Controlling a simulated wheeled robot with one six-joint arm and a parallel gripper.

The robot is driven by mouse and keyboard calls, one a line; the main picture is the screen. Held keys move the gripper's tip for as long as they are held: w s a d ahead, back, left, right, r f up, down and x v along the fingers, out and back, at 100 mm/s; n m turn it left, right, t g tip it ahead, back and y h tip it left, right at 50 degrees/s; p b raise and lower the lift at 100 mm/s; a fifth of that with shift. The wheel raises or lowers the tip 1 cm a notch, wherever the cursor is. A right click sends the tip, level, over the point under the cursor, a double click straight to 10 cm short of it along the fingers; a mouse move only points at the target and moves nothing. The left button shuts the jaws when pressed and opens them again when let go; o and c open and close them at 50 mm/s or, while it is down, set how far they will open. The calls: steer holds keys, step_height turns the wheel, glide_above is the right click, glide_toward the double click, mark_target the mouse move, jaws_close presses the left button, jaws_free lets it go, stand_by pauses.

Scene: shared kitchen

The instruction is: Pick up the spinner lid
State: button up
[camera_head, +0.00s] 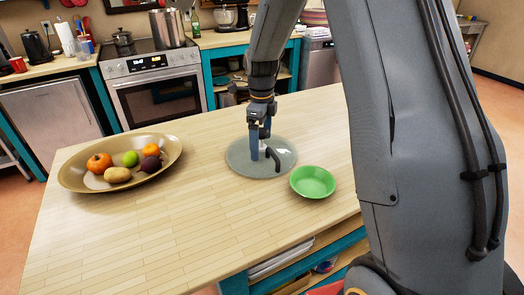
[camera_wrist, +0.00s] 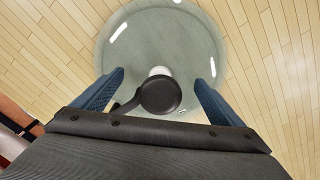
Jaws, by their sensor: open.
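The spinner lid (camera_head: 238,160) is a round, see-through grey-green disc lying on the wooden island top in the head view. It also fills the upper middle of the wrist view (camera_wrist: 150,40). A dark crank with a round knob (camera_wrist: 160,95) and a white hub stands at its middle. My gripper (camera_head: 264,150) points down over the lid's middle. In the wrist view my gripper (camera_wrist: 160,85) is open, with one blue finger on each side of the knob and a gap on both sides. The fingers partly hide the hub in the head view.
A green bowl (camera_head: 312,182) stands close to the lid's right front. A wide brown bowl (camera_head: 72,181) with several fruits is at the left of the wooden island top (camera_head: 170,230). The front left of the top is clear. A stove (camera_head: 150,65) stands behind.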

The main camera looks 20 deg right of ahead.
steer(key=shift+f, duration=0.25)
steer(key=shift+s, duration=0.1)
steer(key=c, duration=2)
